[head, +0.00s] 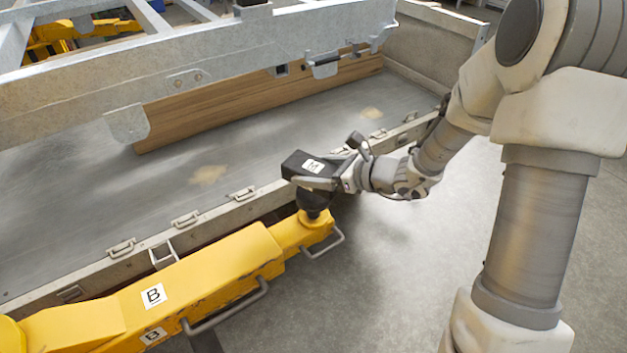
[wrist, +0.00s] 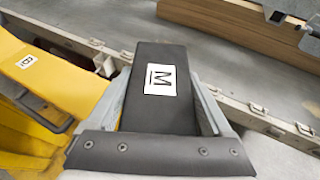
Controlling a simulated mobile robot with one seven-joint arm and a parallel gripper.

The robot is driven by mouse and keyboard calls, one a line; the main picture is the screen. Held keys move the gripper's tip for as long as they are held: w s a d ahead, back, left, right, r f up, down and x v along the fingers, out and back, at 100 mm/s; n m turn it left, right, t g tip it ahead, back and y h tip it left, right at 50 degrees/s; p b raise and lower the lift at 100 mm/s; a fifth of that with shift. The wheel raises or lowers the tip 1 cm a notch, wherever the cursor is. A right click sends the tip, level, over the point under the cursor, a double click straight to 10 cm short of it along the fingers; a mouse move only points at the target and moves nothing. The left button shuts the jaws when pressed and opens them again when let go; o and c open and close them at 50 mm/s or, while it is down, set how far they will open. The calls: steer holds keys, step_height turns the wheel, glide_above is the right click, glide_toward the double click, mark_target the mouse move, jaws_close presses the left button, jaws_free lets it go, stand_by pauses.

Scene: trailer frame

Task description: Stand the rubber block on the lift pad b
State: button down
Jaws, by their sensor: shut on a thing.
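The rubber block is a black block (head: 298,162) with a white label marked M; it also shows in the wrist view (wrist: 158,107), between the two grey fingers. My gripper (head: 318,178) is shut on it, one finger along each long side. The block's labelled face is up. Lift pad b is a black round pad (head: 315,200) at the end of the yellow lift arm marked B (head: 200,273). The block is over the pad in the head view. Whether they touch, I cannot tell. The pad is hidden in the wrist view.
A grey trailer side rail (head: 240,196) with several latches runs just behind the pad. A wooden beam (head: 250,98) and a galvanised frame (head: 200,65) lie beyond it. A handle (head: 322,243) juts from the lift arm. The floor (head: 400,290) at right is clear.

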steer(key=shift+f, duration=1.4)
steer(key=shift+f+b, duration=0.2)
steer(key=shift+b, duration=0.15)
jaws_free()
